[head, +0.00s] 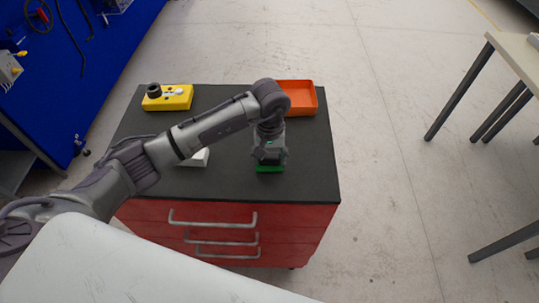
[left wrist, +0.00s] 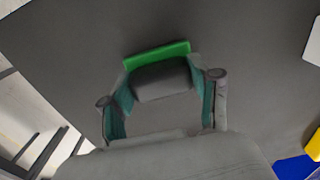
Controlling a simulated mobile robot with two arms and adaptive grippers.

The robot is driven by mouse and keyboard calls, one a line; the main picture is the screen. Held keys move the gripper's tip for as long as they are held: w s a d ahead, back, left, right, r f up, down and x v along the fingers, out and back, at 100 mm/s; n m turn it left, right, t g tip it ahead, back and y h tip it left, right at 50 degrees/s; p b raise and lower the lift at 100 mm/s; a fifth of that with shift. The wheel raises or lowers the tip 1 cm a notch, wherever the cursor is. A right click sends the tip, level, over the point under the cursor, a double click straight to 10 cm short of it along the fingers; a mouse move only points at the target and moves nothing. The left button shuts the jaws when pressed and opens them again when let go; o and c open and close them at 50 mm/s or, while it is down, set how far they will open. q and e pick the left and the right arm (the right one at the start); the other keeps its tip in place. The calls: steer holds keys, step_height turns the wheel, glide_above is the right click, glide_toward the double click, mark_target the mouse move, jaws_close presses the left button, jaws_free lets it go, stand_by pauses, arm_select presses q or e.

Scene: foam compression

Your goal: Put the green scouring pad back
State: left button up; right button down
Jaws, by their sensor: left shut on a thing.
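The green scouring pad (head: 270,168) is at the front right of the dark cart top, under my left gripper (head: 269,157). In the left wrist view the pad (left wrist: 156,54) shows as a bright green strip at the fingertips of my left gripper (left wrist: 160,78). The gripper is shut on the pad and hides part of it. I cannot tell whether the pad touches the cart top. My right gripper is not in view.
An orange tray (head: 303,112) stands at the back right of the red cart (head: 290,222), its visible inside empty. A yellow box (head: 168,103) with a black knob stands at the back left. A white object (head: 201,158) lies partly behind my left arm.

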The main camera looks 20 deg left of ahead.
mark_target(270, 156)
arm_select(q)
steer(key=shift+f, duration=0.15)
steer(key=o, duration=1)
steer(key=shift+r, duration=0.6)
step_height(270, 156, up, 11)
steer(key=b, duration=0.4)
steer(key=shift+r, duration=0.1)
